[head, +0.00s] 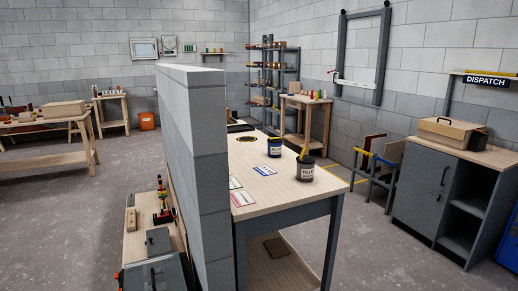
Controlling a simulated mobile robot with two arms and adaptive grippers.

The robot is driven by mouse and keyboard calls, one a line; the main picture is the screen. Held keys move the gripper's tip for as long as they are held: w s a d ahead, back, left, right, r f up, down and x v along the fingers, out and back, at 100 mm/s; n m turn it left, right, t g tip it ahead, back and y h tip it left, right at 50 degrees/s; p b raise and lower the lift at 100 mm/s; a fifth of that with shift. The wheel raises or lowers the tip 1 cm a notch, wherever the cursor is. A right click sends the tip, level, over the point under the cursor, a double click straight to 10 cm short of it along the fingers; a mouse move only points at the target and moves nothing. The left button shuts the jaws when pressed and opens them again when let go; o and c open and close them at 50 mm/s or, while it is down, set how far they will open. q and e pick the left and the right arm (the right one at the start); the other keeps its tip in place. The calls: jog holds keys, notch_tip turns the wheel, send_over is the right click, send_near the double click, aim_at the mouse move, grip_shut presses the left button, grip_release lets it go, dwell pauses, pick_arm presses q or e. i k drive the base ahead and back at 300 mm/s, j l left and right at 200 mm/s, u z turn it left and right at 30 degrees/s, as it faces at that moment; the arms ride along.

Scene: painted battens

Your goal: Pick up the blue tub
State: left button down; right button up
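The two tubs look close but apart. Neither of my grippers is in view, so nothing shows in their hold.
The tall block wall (192,150) stands along the bench's left side. Flat cards, including a blue one (264,171), lie on the bench near the tubs. A grey cabinet (420,200) with a wooden toolbox stands at the right. Concrete floor is clear between bench and cabinet.

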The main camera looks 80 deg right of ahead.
aim_at(274, 147)
jog(key=z, duration=2.65)
jog(key=i+l+z, duration=0.1)
jog(key=i+l, duration=0.2)
jog(key=i, duration=0.15)
